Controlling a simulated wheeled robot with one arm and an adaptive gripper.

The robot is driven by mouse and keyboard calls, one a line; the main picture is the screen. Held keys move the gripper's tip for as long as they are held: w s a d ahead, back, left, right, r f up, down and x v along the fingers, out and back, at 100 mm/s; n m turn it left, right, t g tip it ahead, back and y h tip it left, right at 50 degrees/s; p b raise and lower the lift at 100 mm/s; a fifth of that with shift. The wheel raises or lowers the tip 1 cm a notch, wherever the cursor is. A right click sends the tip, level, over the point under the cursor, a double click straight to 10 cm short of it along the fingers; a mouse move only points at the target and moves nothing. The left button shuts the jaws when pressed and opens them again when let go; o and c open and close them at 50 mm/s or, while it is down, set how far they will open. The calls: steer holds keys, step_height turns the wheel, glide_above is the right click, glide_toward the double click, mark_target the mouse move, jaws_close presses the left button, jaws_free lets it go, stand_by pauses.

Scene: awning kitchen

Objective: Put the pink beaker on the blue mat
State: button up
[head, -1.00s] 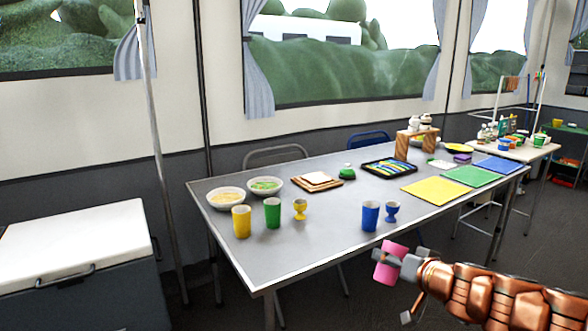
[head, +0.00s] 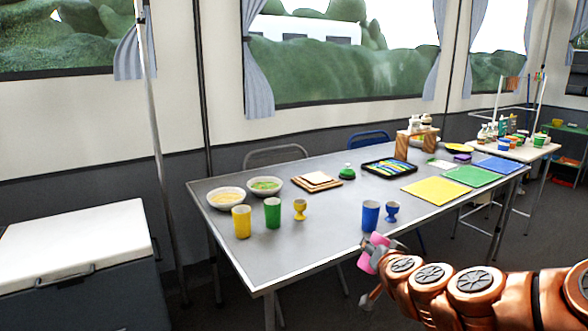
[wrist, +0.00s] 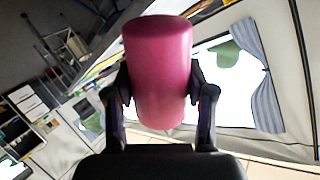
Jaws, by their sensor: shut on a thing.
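The pink beaker (wrist: 157,75) is between the two fingers of my gripper (wrist: 160,88) in the wrist view, and the fingers are shut on it. In the head view the beaker (head: 368,260) is mostly hidden by my gripper (head: 375,262), just off the near edge of the grey table. The blue mat (head: 498,164) lies flat at the table's far right end and looks bare. It is well to the right of and beyond my gripper.
A green mat (head: 471,176) and a yellow mat (head: 437,189) lie beside the blue one. A blue cup (head: 370,215) and blue egg cup (head: 391,211) stand near the table's front edge. A cutlery tray (head: 389,168) and wooden rack (head: 402,146) are behind.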

steer(key=shift+w+a+f+m+h, duration=0.2)
steer(key=shift+w+a+m+h, duration=0.45)
steer(key=shift+h, duration=0.25)
steer(key=shift+w+a+f+m+g+h, duration=0.1)
steer(key=shift+w+a+m+g+h, duration=0.05)
steer(key=shift+w+m+h, duration=0.4)
steer(key=shift+w+a+f+m+g+h, duration=0.1)
steer(key=shift+w+m+g+h, duration=0.05)
steer(key=shift+w+m+h, duration=0.35)
